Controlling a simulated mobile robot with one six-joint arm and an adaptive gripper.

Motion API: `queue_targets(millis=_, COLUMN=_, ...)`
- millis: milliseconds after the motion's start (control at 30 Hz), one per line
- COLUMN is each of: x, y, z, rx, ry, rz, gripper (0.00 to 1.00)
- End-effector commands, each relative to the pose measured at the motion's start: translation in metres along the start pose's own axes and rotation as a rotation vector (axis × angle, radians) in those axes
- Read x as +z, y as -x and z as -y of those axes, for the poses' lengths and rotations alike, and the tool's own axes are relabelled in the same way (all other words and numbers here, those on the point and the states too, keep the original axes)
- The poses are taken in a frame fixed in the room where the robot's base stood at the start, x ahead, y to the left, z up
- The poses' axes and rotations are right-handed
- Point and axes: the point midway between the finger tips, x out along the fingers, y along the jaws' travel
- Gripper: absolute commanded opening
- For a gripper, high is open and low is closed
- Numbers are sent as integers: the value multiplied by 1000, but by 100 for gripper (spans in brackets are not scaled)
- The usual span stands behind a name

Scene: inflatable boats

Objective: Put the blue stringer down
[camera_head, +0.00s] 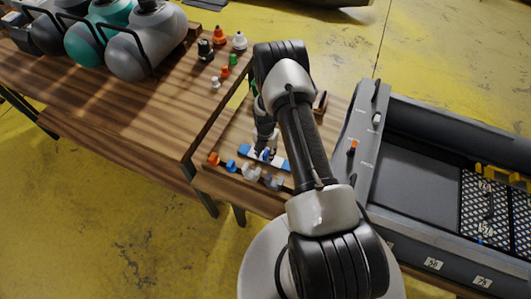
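The blue stringer (245,150) looks like a short bar with blue ends and a pale middle. It is over the smaller wooden table (222,190), near that table's front edge. My gripper (265,153) points down at the middle of the bar, and its fingers overlap it. The fingers are too small and partly hidden to tell whether they are shut on the bar. I cannot tell whether the bar touches the tabletop.
Small orange, blue and clear pieces (231,166) lie along the front edge beside the bar. A larger wooden table (120,120) at left holds grey and teal cylinders (140,50) and small bottles (219,36).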

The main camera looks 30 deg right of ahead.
Motion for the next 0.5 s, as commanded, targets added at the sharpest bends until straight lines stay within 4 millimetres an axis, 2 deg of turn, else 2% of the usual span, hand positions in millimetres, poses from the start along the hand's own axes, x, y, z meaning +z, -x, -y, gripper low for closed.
queue_targets(millis=33, x=1, y=13, z=-1, rx=2, ry=0, rz=3, gripper=35)
queue_targets(millis=300, x=2, y=73, z=-1, rx=3, ry=0, rz=4, gripper=35)
queue_targets(millis=500, x=1, y=103, z=-1, rx=2, ry=0, rz=3, gripper=35)
